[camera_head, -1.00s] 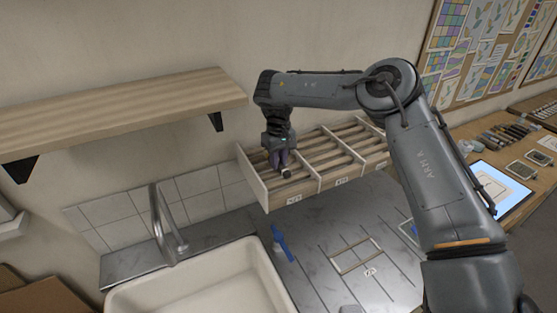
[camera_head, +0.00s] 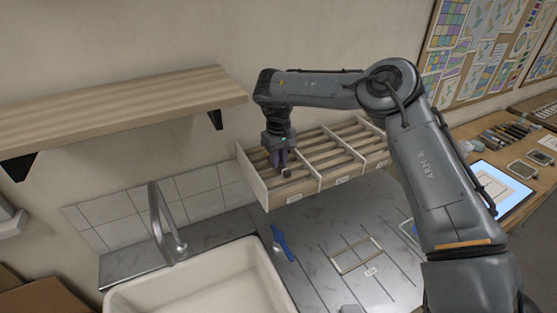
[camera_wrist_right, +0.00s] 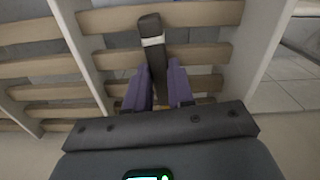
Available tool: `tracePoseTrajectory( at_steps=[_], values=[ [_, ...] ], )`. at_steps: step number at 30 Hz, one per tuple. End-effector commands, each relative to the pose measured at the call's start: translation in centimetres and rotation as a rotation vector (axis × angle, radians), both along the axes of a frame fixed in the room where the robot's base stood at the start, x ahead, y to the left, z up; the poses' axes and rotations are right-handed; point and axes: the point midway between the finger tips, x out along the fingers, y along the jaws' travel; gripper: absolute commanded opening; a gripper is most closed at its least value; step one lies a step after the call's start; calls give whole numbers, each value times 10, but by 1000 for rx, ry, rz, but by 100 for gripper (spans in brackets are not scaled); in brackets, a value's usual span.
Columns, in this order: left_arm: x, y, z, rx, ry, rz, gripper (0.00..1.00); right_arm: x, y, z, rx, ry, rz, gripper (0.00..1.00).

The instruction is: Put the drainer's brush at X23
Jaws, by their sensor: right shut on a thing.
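My right gripper (camera_head: 281,163) points down at the left bay of the slatted wooden rack (camera_head: 255,185). Its purple fingers (camera_wrist_right: 159,88) are shut on a dark brush (camera_wrist_right: 151,45) with a pale band. The brush's end (camera_head: 286,173) shows just below the fingers in the head view. In the right wrist view the brush runs across the slats; I cannot tell whether it touches them. The part between and behind the fingers is hidden. Small white labels, such as one on the left bay (camera_head: 293,198), are too small to read surely. My left gripper is not in view.
Upright dividers (camera_wrist_right: 82,50) bound the bay. A grey grooved drainer (camera_head: 320,262) lies in front of the rack, with a blue object (camera_head: 281,243) on it. A white sink (camera_head: 200,270) and tap (camera_head: 165,225) stand left. A wooden shelf (camera_head: 120,108) juts from the wall.

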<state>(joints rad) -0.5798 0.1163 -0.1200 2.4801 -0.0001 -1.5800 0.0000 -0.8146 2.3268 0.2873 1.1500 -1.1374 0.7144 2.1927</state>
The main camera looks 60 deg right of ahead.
Motion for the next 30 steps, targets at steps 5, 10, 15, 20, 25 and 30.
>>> tracePoseTrajectory(
  at_steps=[5,10,15,20,25,30],
  values=[
    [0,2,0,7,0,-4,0,0,0,1,0,0,0,0],
    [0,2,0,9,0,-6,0,0,0,0,0,0,0,39],
    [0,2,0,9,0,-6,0,0,0,0,0,0,0,52],
    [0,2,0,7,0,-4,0,0,0,0,0,1,0,58],
    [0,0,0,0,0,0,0,0,0,0,0,1,0,84],
    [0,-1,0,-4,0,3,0,0,0,0,0,1,0,86]
  ],
)
